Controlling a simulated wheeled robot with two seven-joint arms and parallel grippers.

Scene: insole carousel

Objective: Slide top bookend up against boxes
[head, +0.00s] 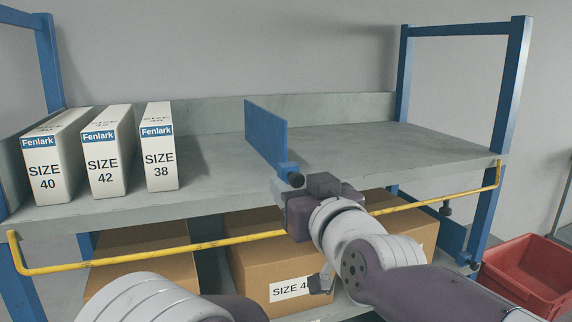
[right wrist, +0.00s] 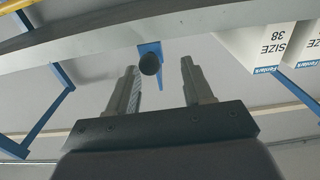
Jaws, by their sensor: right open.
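The top bookend (head: 265,135) is an upright blue plate on the upper shelf, well right of the boxes. Its blue front clamp with a dark round knob (head: 295,180) sits at the shelf's front edge; the knob also shows in the right wrist view (right wrist: 150,64). Three white Fenlark boxes stand upright at the left: size 40 (head: 45,170), size 42 (head: 104,165) and size 38 (head: 159,160). A wide gap separates the size 38 box from the bookend. My right gripper (right wrist: 162,85) is open at the knob, its fingers either side of it in the wrist view. My left gripper is out of frame.
A yellow rail (head: 150,255) runs along the front below the upper shelf (head: 400,150). Brown cartons (head: 255,265) fill the lower shelf. Blue posts (head: 510,100) frame the rack, and a red bin (head: 530,270) stands at right. The shelf between boxes and bookend is clear.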

